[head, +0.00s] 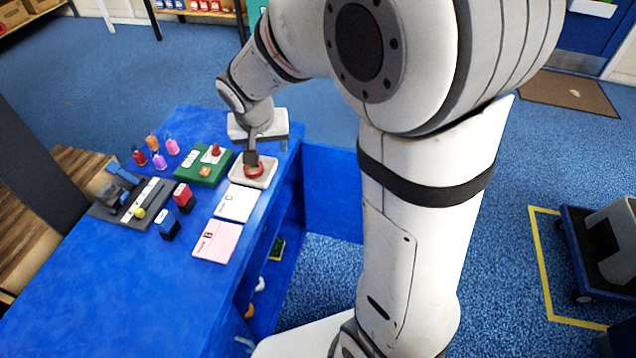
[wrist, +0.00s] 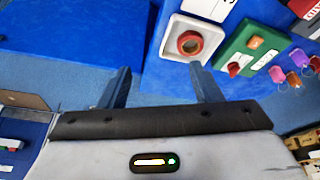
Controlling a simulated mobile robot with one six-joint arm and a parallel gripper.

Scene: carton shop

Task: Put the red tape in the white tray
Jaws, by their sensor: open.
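The red tape (head: 255,170) is a ring lying in the white tray (head: 240,180), a small square dish near the right edge of the blue table. In the wrist view, the red tape (wrist: 179,42) sits inside the rim of the white tray (wrist: 172,50). My gripper (head: 252,157) is just above or behind the tape in the head view; the exact gap cannot be told. In the wrist view, my gripper (wrist: 161,85) has its two fingers wide apart with nothing between them, and the tape is beyond the fingertips.
A white card (head: 238,204) and a pink card (head: 217,242) lie in front. Red and blue boxes, several key tags and a dark organiser (head: 104,211) stand left. The table's front is clear.

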